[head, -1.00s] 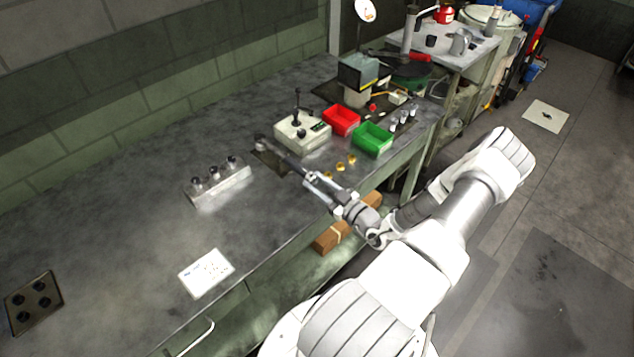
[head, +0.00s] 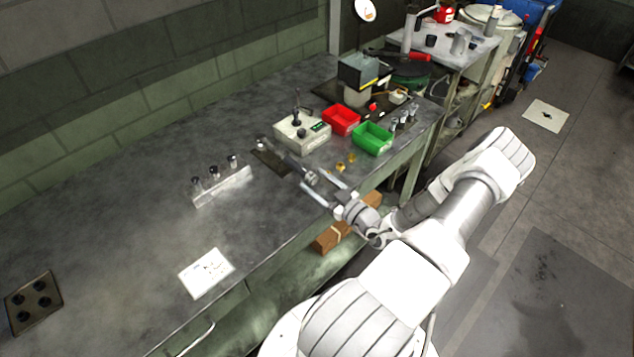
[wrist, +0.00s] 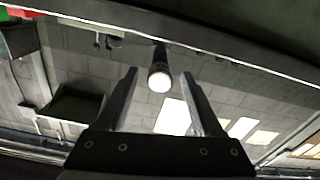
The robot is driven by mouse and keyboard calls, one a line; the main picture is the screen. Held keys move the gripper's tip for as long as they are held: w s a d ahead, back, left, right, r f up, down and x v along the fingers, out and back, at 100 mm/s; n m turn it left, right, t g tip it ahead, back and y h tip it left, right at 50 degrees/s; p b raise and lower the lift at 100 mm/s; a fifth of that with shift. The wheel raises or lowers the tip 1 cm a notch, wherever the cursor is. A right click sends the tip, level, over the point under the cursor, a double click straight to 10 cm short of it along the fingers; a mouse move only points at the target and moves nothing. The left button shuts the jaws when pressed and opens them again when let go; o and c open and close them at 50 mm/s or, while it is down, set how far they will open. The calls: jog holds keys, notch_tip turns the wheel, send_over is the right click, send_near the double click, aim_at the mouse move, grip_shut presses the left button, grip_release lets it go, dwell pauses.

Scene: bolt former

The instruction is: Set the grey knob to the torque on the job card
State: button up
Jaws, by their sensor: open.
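My gripper is open, with one finger on each side of that end. In the wrist view, a dark cylinder with a bright round end face (wrist: 159,82) sits between the spread fingers of my gripper (wrist: 160,73), with gaps on both sides. The white job card (head: 206,272) lies flat near the bench's front edge; its writing is too small to read. No scale is readable.
A beige box with a black lever (head: 302,132) stands beyond the tool, next to a red bin (head: 341,120) and a green bin (head: 372,138). Brass pieces (head: 341,168) lie near my gripper. A socket rack (head: 222,188) stands left. Bench around the card is mostly clear.

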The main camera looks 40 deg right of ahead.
jog(key=s+d+b, duration=0.1)
jog(key=s+b, duration=0.1)
jog(key=s, duration=1.5)
jog(key=shift+s+d+f, duration=0.15)
jog(key=shift+d, duration=0.05)
jog(key=w+a+r+m+g+y, duration=0.35)
jog(key=a+r+m+g, duration=0.55)
jog(key=m, duration=0.8)
jog(key=w+a+r+m+g+y, duration=0.35)
jog(key=a+r+m+g, duration=0.35)
jog(key=a+m, duration=0.7)
jog(key=s+a+r+n+t+h, duration=0.1)
jog(key=s+r+n+h, duration=0.1)
jog(key=r+n, duration=0.3)
jog(key=s+a+r+n+t+h, duration=0.1)
jog(key=r+n, duration=0.5)
jog(key=n, duration=0.7)
jog(key=s+a+r+n+t+h, duration=0.1)
jog(key=s+a+r+n+h, duration=0.2)
jog(key=n, duration=0.7)
notch_tip(320, 180, up, 3)
jog(key=h, duration=0.2)
jog(key=shift+a+r+h, duration=0.2)
jog(key=shift+h, duration=0.1)
